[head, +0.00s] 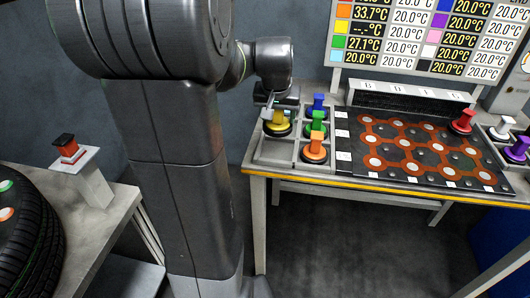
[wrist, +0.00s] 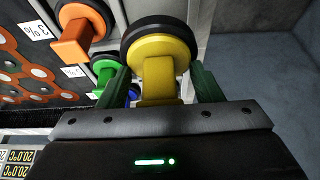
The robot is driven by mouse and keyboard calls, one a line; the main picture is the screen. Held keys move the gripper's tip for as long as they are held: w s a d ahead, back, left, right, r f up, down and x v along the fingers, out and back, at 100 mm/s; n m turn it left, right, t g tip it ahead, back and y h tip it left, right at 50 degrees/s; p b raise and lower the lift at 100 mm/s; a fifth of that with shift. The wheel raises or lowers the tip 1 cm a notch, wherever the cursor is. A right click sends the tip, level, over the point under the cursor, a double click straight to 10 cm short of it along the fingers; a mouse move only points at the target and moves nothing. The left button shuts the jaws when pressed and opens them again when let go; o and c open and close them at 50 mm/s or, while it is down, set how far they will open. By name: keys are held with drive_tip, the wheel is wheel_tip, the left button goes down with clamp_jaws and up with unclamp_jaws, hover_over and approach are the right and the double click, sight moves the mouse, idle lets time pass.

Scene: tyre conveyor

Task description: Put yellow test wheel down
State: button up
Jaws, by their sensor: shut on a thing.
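The yellow test wheel (head: 278,123) has a black tyre and a yellow block-shaped handle. In the head view it is at the left side of the grey compartment tray (head: 262,152), left of the green wheel. In the wrist view the yellow test wheel (wrist: 160,62) fills the middle, with its handle between the green fingers of my gripper (wrist: 160,88). My gripper is shut on that handle. In the head view my gripper (head: 270,104) is partly hidden by my arm. I cannot tell whether the tyre touches the tray floor.
Orange (head: 315,145), green (head: 318,122) and blue (head: 318,103) wheels stand close by on the right. The board with orange rings (head: 420,148) lies further right, with a red wheel (head: 462,122) at its far edge. White and purple wheels are at the far right.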

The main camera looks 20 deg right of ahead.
sight(278, 123)
wheel_tip(278, 123, down, 4)
drive_tip(key=shift+d+f, duration=0.1)
drive_tip(key=shift+f, duration=2.15)
drive_tip(key=shift+f+b, duration=0.25)
drive_tip(key=shift+b, duration=0.1)
drive_tip(key=o, duration=1.3)
drive_tip(key=shift+o, duration=0.2)
drive_tip(key=shift+r, duration=0.1)
drive_tip(key=shift+r, duration=0.55)
drive_tip(key=p+v, duration=0.1)
drive_tip(key=v, duration=1)
drive_tip(key=shift+s+r, duration=0.1)
